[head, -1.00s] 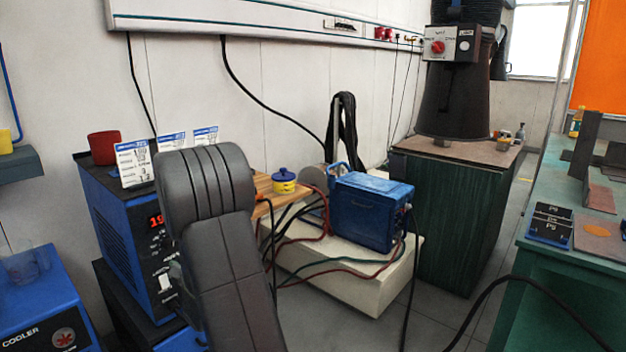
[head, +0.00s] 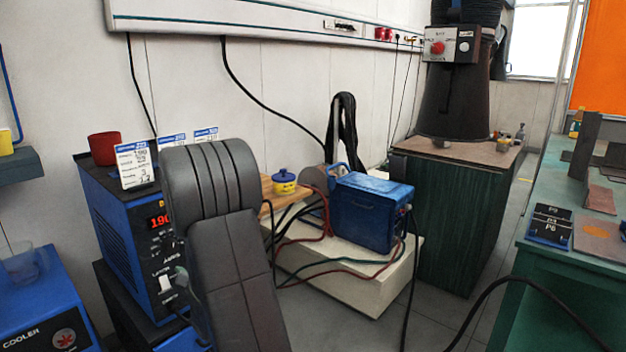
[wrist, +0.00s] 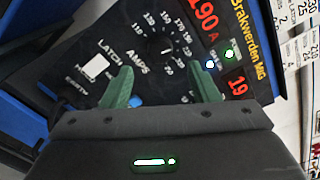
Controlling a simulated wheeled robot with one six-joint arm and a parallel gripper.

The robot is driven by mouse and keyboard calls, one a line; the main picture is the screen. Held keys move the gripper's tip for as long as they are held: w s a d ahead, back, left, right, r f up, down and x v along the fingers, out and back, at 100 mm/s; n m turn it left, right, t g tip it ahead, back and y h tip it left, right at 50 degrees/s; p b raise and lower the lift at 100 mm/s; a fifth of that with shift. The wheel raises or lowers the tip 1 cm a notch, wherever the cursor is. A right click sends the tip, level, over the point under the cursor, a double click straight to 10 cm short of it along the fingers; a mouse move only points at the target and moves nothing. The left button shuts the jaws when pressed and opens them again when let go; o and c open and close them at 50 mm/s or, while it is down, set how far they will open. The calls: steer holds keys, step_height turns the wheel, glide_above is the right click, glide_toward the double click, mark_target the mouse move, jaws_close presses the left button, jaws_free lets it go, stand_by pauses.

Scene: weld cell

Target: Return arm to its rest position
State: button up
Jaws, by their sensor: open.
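My gripper (wrist: 162,78) is open in the wrist view, its two green fingers apart with nothing between them. It faces the black front panel of the welding machine (wrist: 140,22). The panel has an amps dial (wrist: 167,45), a white latch switch (wrist: 96,67) left of it, and a lit red display (wrist: 205,18) reading 190 A. In the head view, my dark grey arm (head: 208,185) stands in front of the blue welding machine (head: 108,215) and covers part of its right side. The gripper is mostly hidden behind the arm there.
A red cup (head: 104,148) and white cards (head: 135,165) stand on the machine. A blue cooler unit (head: 45,300) is at lower left. A blue box (head: 370,215) with cables sits on a pale block to the right. A green bench (head: 545,265) is at far right.

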mark_target(173, 248)
steer(key=x, duration=0.6)
steer(key=shift+a+f+b, duration=0.1)
steer(key=shift+b, duration=0.25)
steer(key=shift+n, duration=0.9)
steer(key=n+b, duration=0.1)
steer(key=n, duration=0.2)
steer(key=n+b, duration=0.2)
steer(key=n, duration=0.3)
steer(key=shift+n, duration=0.3)
steer(key=n+b, duration=0.2)
steer(key=n, duration=0.3)
steer(key=shift+n, duration=0.3)
steer(key=shift+n+b, duration=0.85)
steer(key=shift+n, duration=1.35)
steer(key=shift+s, duration=0.1)
